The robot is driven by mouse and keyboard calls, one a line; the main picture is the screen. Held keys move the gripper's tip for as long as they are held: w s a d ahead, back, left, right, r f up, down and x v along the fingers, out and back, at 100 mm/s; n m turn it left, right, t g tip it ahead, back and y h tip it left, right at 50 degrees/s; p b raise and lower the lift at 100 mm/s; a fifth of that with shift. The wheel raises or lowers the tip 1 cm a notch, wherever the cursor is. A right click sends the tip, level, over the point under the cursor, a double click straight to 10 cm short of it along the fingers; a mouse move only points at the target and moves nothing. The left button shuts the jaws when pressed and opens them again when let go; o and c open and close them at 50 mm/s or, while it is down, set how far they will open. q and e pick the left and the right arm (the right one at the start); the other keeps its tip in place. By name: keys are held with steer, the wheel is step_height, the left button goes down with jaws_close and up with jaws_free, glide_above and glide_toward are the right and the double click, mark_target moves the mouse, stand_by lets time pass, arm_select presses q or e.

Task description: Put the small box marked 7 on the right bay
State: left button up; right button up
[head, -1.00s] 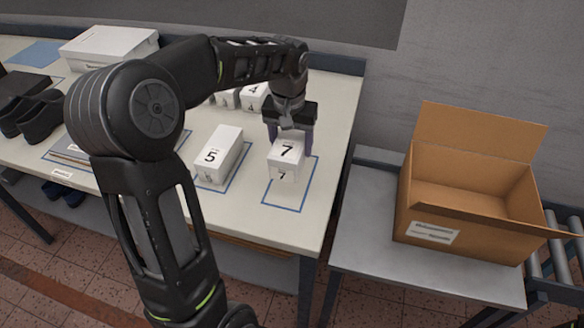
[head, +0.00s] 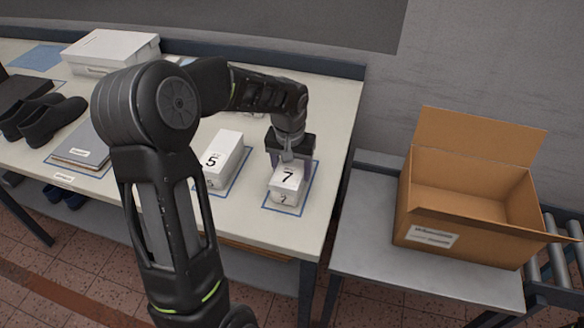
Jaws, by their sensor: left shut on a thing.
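The small white box marked 7 (head: 287,183) is inside the blue outline of the right bay (head: 308,185) on the table. It looks to be at or very near the table surface; I cannot tell whether it touches. My left gripper (head: 289,160) comes down from above and is shut on the far part of the box. The small white box marked 5 (head: 222,155) stands in the blue-outlined bay to the left, apart from box 7. My right gripper is not in view.
The white table (head: 335,115) has its right edge close to the right bay. Black shoes (head: 50,120), a grey folder (head: 85,143) and a large white box (head: 110,50) are at the left. An open cardboard box (head: 465,200) stands on a lower grey table (head: 375,240).

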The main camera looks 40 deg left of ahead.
mark_target(290, 169)
arm_select(q)
steer(key=o, duration=1.1)
steer(key=shift+f, duration=0.15)
steer(key=o, duration=0.5)
steer(key=shift+c, duration=0.2)
step_height(290, 169, up, 12)
steer(key=s, duration=0.1)
steer(key=shift+s+d+r+b, duration=0.2)
steer(key=shift+d+b, duration=0.05)
steer(key=shift+b, duration=0.2)
